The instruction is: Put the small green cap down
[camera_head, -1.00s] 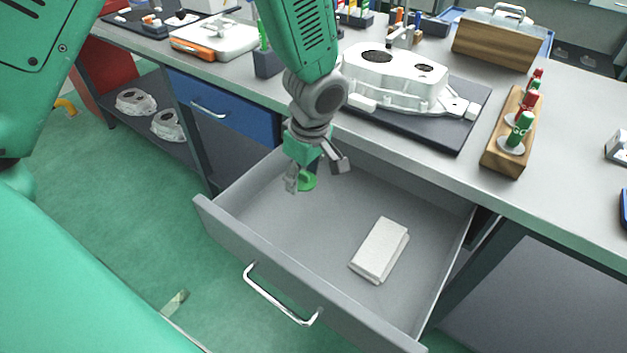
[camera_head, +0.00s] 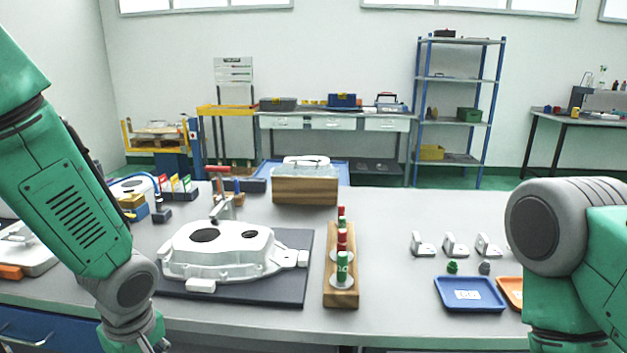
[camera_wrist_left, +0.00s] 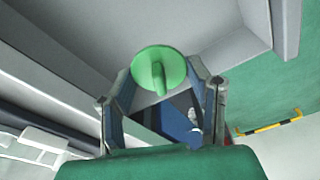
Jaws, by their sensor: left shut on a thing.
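The small green cap (camera_wrist_left: 172,62), a round disc with a short stem, shows in the left wrist view between the fingertips of my left gripper (camera_wrist_left: 160,80). That gripper is shut on it. Grey panels of the drawer (camera_wrist_left: 205,30) lie behind the cap; I cannot tell how far below it they are. In the head view my left wrist is at the bottom edge, with the fingers and cap out of frame. My right arm is at the right edge; its gripper is out of view.
A white casting (camera_head: 222,252) lies on a dark mat (camera_head: 292,290) on the bench. Beside it stands a wooden block (camera_head: 341,299) with red and green plugs. A blue tray (camera_head: 470,307), small brackets (camera_head: 455,246) and a green piece (camera_head: 452,267) are at right.

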